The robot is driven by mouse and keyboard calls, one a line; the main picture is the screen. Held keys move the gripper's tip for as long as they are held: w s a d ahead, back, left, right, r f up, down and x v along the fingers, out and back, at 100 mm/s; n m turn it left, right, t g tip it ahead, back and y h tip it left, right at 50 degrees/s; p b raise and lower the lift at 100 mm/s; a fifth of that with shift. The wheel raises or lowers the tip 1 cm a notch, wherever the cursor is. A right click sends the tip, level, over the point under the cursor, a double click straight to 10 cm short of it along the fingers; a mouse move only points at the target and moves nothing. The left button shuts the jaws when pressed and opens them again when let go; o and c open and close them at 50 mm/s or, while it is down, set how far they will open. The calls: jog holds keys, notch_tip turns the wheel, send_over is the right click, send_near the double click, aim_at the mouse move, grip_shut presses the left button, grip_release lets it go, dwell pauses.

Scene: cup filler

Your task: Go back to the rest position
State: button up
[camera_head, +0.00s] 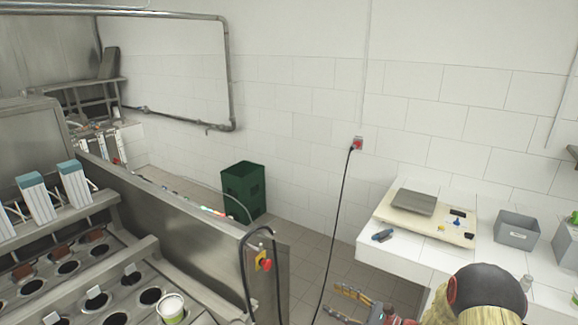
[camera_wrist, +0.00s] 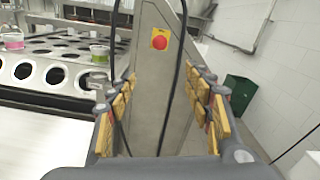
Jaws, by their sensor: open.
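My gripper (camera_head: 362,304) shows at the bottom of the head view, right of the machine's end panel and left of the white counter. In the wrist view, my gripper (camera_wrist: 162,112) has its two yellow-padded fingers wide apart with nothing between them. Beyond the fingers stands the steel end panel (camera_wrist: 154,85) of the filling machine, with a black cable hanging in front of it. The fingers look apart from the panel, though the exact distance is hard to tell.
The machine's end carries a red stop button (camera_head: 266,265). A white and green cup (camera_head: 171,308) sits in its hole plate. A green crate (camera_head: 244,190) stands by the wall. The counter holds a scale (camera_head: 413,202) and a grey bin (camera_head: 516,231). A black cable (camera_head: 334,230) hangs from the wall socket.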

jog(key=s+a+f+n+g, duration=0.2)
jog(key=s+f+n+g, duration=0.1)
jog(key=s+f+g, duration=0.4)
jog(key=s+r+n+g+h+b, duration=0.25)
jog(key=s+n+g+h, duration=0.35)
jog(key=s, duration=0.9)
jog(key=s+d+r+n+t+h+b, duration=0.4)
jog(key=s+d+r+n+h, duration=0.45)
jog(key=s+n, duration=0.2)
jog(key=s+a+r+n+t+b, duration=0.1)
jog(key=s+r+n+t+b, duration=0.1)
jog(key=r, duration=0.5)
jog(key=s+t+b, duration=0.1)
jog(key=t+b, duration=0.1)
jog(key=shift+s+a+r+n+t, duration=0.3)
jog(key=shift+s+a+r+n, duration=0.05)
jog(key=shift+s+a+r, duration=0.05)
jog(key=shift+h, duration=0.25)
